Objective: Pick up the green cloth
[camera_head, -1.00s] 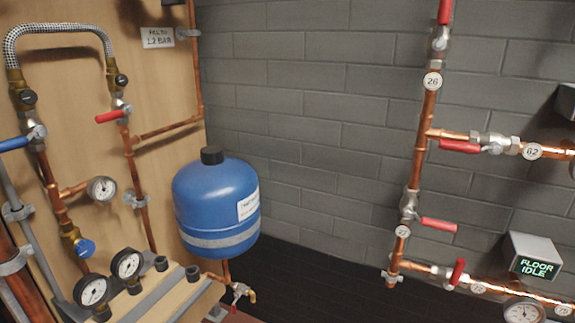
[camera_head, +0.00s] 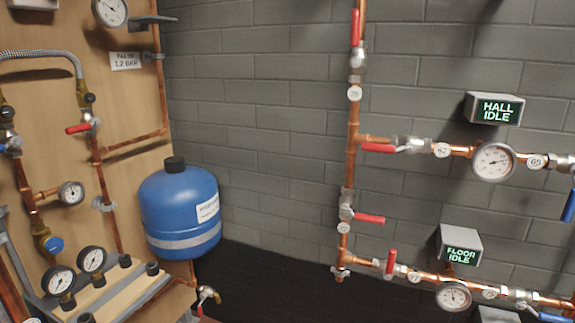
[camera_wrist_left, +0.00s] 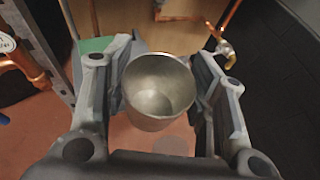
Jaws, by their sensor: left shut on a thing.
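In the left wrist view, my left gripper (camera_wrist_left: 160,100) is shut on a grey metal cup (camera_wrist_left: 155,92). The cup sits between the two fingers with its open mouth facing the camera, and it looks empty. A flat green patch (camera_wrist_left: 96,45), possibly the green cloth, shows behind the left finger. It is apart from the fingers' grip and partly hidden, so I cannot tell its full shape. Neither gripper shows in the head view, and no green cloth shows there.
A blue tank (camera_head: 180,212) hangs by the wooden panel, with a drain valve (camera_head: 207,294) below it. Copper pipes with red-handled valves, gauges and two displays, HALL IDLE (camera_head: 495,109) and FLOOR IDLE (camera_head: 460,246), line the grey wall. Reddish floor (camera_wrist_left: 140,138) lies under the cup.

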